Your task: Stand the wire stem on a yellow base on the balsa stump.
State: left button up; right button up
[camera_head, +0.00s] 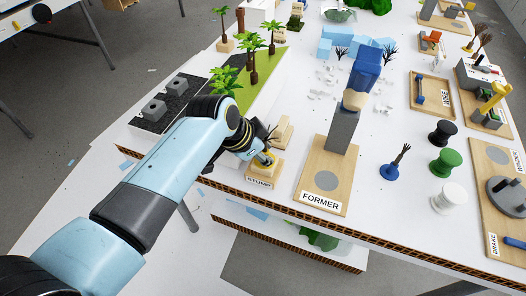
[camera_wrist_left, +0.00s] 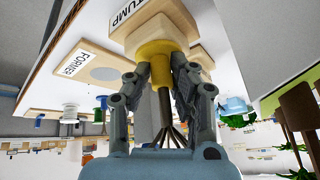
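The wire stem (camera_wrist_left: 165,105) is between the fingers of my left gripper (camera_wrist_left: 160,72), which is shut on it. Its yellow base (camera_wrist_left: 157,48) is against the pale balsa stump (camera_wrist_left: 165,22) in the left wrist view, where the scene appears upside down. I cannot tell whether the base bears fully on the stump. In the head view my left gripper (camera_head: 260,157) is at the stump (camera_head: 264,172) near the table's front edge, and mostly hides the base. My right gripper is not in view.
The FORMER board (camera_head: 318,190) with a tall grey post (camera_head: 341,132) stands right of the stump. Palm trees (camera_head: 252,62) and a dark tray (camera_head: 165,107) are behind my left arm. A stem on a blue base (camera_head: 389,171) and coloured spools (camera_head: 444,161) stand further right.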

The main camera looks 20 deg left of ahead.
pick_arm(q)
jog(key=o, duration=0.4)
jog(key=shift+r, duration=0.25)
jog(key=p+v, duration=0.1)
jog(key=v, duration=1.1)
jog(key=s+a+f+n+g+y, duration=0.15)
jog(key=s+f, duration=0.25)
jog(key=f, duration=0.4)
jog(key=s+a+f+n, duration=0.2)
jog(key=s+f, duration=0.2)
jog(key=f, duration=0.4)
jog(key=s+a+f+n+g+y, duration=0.15)
jog(key=s+f, duration=0.25)
jog(key=f, duration=0.4)
jog(key=s+a+f+n, duration=0.1)
jog(key=s+f, duration=0.3)
jog(key=s, duration=0.4)
jog(key=s+a+f+n, duration=0.1)
jog(key=s+a+f, duration=0.3)
jog(key=s, duration=0.5)
jog(key=s+a+f+n+g, duration=0.1)
jog(key=s+a+f, duration=0.2)
jog(key=s, duration=0.6)
jog(key=shift+a+f+y, duration=0.25)
jog(key=shift+f+y, duration=0.05)
jog(key=shift+f, duration=0.5)
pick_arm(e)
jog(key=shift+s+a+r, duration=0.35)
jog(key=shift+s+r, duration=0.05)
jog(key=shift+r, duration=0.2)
